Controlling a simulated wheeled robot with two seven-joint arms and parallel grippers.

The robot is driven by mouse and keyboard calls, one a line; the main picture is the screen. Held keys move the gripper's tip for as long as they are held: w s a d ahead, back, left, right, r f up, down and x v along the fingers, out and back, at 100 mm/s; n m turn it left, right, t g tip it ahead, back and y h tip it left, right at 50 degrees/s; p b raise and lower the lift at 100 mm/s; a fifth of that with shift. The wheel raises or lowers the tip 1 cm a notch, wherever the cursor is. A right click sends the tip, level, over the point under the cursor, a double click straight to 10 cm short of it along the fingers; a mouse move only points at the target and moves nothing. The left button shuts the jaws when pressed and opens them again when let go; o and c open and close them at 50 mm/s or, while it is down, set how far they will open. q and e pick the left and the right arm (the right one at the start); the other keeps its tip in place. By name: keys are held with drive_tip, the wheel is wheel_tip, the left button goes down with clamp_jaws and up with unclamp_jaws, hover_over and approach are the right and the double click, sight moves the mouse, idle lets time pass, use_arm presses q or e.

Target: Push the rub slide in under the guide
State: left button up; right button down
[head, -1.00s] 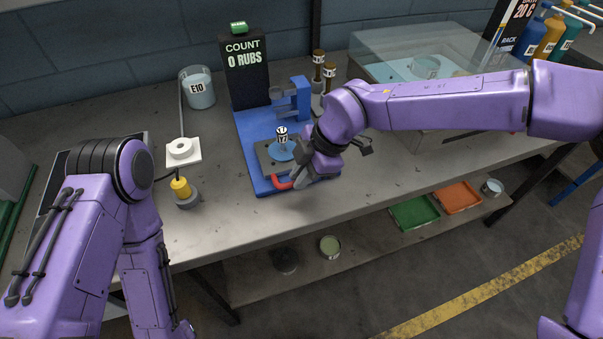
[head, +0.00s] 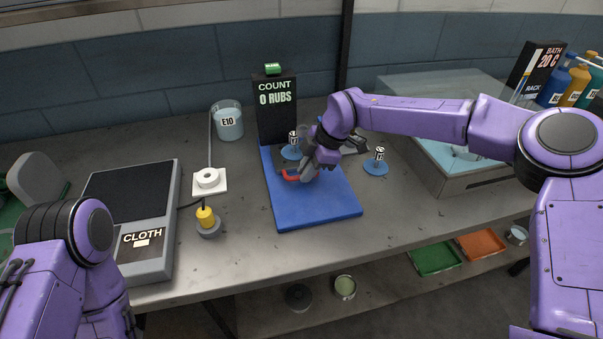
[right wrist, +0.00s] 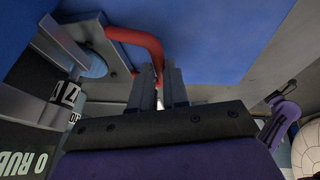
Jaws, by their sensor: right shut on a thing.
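The rub slide is a dark grey plate (head: 282,160) on the rear part of the blue base (head: 315,205). A light-blue disc with a numbered post (head: 292,145) stands on it. The slide's red handle (head: 291,176) faces front; in the right wrist view the handle (right wrist: 143,42) runs to the fingertips. My right gripper (head: 308,168) is shut on the red handle (right wrist: 160,88). The guide is hidden behind my right arm, so I cannot tell how far under it the slide is. My left gripper is out of view; only its arm shows.
The counter (head: 276,105) behind reads 0 RUBS. A second blue disc with a post (head: 376,163) stands right of the base. Left are a white pad with a ring (head: 208,181), a yellow-topped weight (head: 206,219) and the CLOTH box (head: 130,215). The base's front is bare.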

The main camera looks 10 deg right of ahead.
drive_tip(key=shift+w+r, duration=0.15)
drive_tip(key=shift+w, duration=0.05)
drive_tip(key=c, duration=1.1)
unclamp_jaws()
drive_tip(key=shift+w, duration=0.1)
drive_tip(key=b+v, duration=0.2)
drive_tip(key=v, duration=0.8)
drive_tip(key=shift+r, duration=0.15)
drive_tip(key=shift+d, duration=0.1)
